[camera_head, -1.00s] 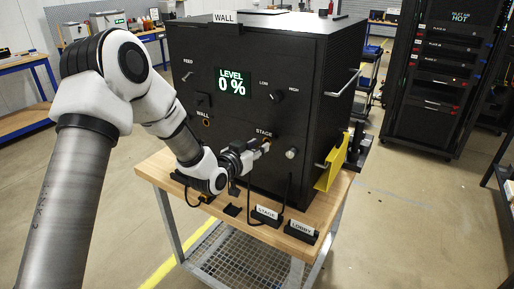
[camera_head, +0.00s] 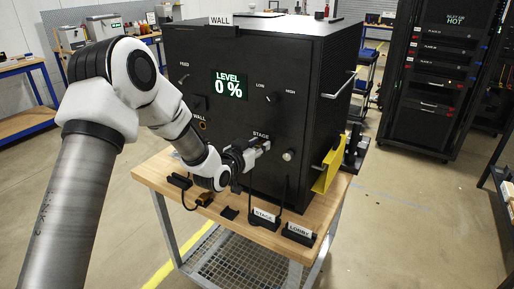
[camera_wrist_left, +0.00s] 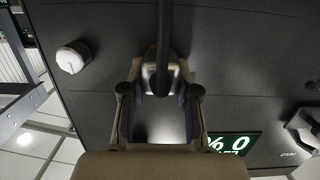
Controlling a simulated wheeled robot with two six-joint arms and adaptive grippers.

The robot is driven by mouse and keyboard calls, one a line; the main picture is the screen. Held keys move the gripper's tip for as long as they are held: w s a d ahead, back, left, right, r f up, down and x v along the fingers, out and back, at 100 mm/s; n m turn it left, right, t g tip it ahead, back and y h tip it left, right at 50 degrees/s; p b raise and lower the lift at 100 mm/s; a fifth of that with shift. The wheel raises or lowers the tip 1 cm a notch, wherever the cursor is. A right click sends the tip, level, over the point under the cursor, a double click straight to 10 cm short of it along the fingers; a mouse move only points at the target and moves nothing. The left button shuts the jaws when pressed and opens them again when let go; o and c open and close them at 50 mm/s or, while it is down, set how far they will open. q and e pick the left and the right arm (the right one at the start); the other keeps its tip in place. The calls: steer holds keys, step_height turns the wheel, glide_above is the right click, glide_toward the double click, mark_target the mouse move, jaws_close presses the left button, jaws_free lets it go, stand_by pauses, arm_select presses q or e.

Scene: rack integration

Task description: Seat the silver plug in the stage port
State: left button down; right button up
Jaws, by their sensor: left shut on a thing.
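My left gripper (camera_head: 262,148) is at the front of the black cabinet (camera_head: 232,170), right under the STAGE label. In the left wrist view the gripper (camera_wrist_left: 157,92) is shut on a silver plug (camera_wrist_left: 149,78), with a dark cable running up from it. The plug is against or very close to the cabinet face; how deep it sits I cannot tell. The stage port is hidden behind the gripper and plug. My right gripper is in neither view.
The WALL port (camera_head: 203,125) is open on the panel. A round knob (camera_head: 288,155) is right of the gripper. On the wooden table (camera_head: 160,180) stand STAGE (camera_head: 264,214) and LOBBY (camera_head: 299,231) holders, and a brass-coloured plug (camera_head: 204,200). The display reads 0 %.

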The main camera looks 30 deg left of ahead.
arm_select(q)
steer(key=shift+w, duration=0.35)
steer(key=c, duration=0.8)
jaws_free()
steer(key=shift+s, duration=0.1)
steer(key=s, duration=0.4)
steer(key=s+r, duration=0.1)
steer(key=s, duration=0.6)
steer(key=shift+s+a+r, duration=0.35)
steer(key=shift+a, duration=0.05)
